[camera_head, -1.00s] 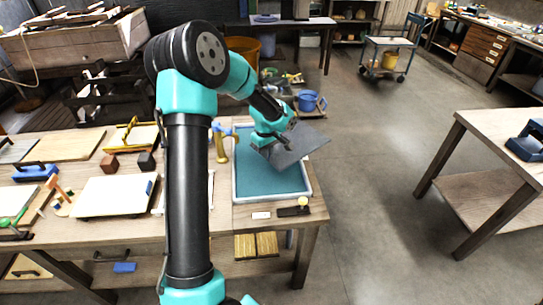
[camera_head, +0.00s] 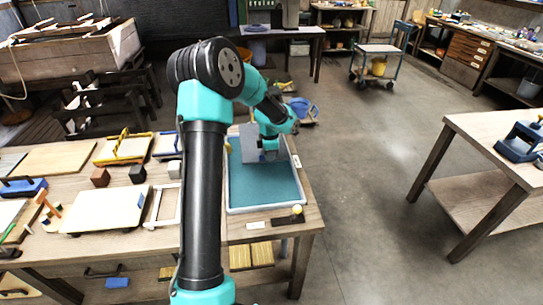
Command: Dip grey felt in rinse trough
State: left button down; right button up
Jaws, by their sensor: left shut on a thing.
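The rinse trough (camera_head: 232,211) is a pale-rimmed rectangular basin with a teal inside, on the right end of the workbench. My left gripper (camera_head: 268,153) is over the far part of the trough, pointing down. It is shut on the grey felt (camera_head: 249,145), a thin sheet that now hangs nearly upright on the gripper's left side. The felt's lower edge is close to the teal surface; I cannot tell whether it touches. My left arm hides part of the bench left of the trough. My right gripper is not in view.
A small white block (camera_head: 256,225) and a dark piece with a yellow knob (camera_head: 297,211) lie in front of the trough. A white frame (camera_head: 164,207) and a pale board (camera_head: 105,211) lie left of my arm. Open floor is to the right.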

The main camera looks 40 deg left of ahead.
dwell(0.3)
pick_arm(q)
jog(key=shift+f, duration=7.6)
jog(key=shift+w+a, duration=0.9)
jog(key=shift+a, duration=0.3)
jog(key=shift+s+d, duration=0.1)
jog(key=shift+s+d, duration=0.85)
jog(key=shift+d, duration=0.3)
